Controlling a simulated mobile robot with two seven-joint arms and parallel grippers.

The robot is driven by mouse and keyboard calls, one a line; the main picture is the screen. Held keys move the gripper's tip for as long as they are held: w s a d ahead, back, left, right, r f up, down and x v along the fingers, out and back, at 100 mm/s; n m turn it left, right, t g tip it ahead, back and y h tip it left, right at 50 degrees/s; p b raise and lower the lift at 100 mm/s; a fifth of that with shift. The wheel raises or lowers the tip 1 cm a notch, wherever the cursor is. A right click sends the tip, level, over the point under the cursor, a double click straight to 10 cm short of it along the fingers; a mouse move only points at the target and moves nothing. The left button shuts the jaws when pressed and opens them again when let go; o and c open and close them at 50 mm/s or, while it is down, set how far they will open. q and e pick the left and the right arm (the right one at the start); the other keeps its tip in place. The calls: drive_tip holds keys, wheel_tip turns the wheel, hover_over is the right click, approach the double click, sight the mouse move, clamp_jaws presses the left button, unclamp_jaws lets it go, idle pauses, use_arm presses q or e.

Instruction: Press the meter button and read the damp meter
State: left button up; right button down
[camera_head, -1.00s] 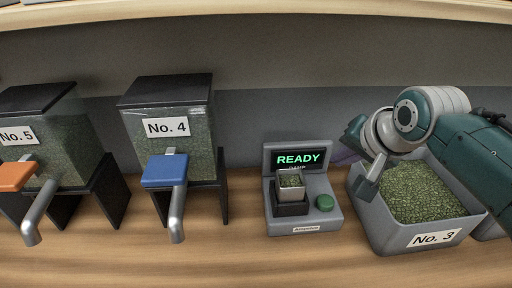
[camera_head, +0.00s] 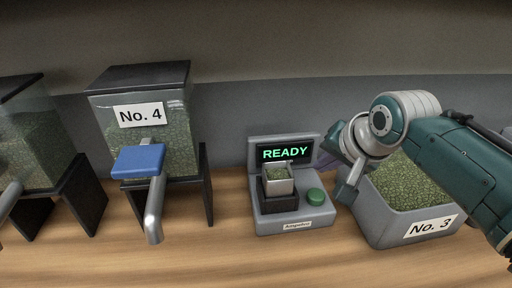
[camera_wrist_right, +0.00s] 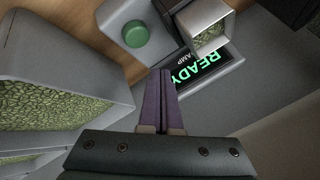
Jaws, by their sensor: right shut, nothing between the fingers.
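The damp meter (camera_head: 263,219) stands on the counter, its screen (camera_head: 285,153) showing READY in green letters. A small metal cup (camera_head: 279,182) of green beans sits in its dark holder. The round green button (camera_head: 316,196) is at its front right; the right wrist view shows the button (camera_wrist_right: 135,34) left of the fingertips and the screen (camera_wrist_right: 203,57) to their right. My right gripper (camera_wrist_right: 161,75) is shut and empty, its purple fingers above the meter and apart from the button. In the head view its fingers are mostly hidden behind my wrist. My left gripper is out of view.
A grey bin labelled No. 3 (camera_head: 398,229), filled with green beans, stands right of the meter, partly behind my right arm. A hopper labelled No. 4 (camera_head: 139,75) with a blue lever (camera_head: 138,161) stands left. Another hopper (camera_head: 35,140) is farther left. The counter front (camera_head: 230,265) is clear.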

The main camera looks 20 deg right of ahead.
sight(317, 196)
wheel_tip(317, 196, down, 4)
drive_tip(key=shift+r+b, duration=0.1)
drive_tip(key=shift+b, duration=1.1)
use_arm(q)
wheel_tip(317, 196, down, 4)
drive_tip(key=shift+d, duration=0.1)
use_arm(e)
drive_tip(key=shift+f, duration=0.35)
idle(0.3)
drive_tip(key=shift+f+b, duration=0.3)
drive_tip(key=shift+f, duration=0.1)
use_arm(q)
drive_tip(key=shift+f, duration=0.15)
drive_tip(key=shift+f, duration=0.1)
use_arm(e)
drive_tip(key=shift+f, duration=0.15)
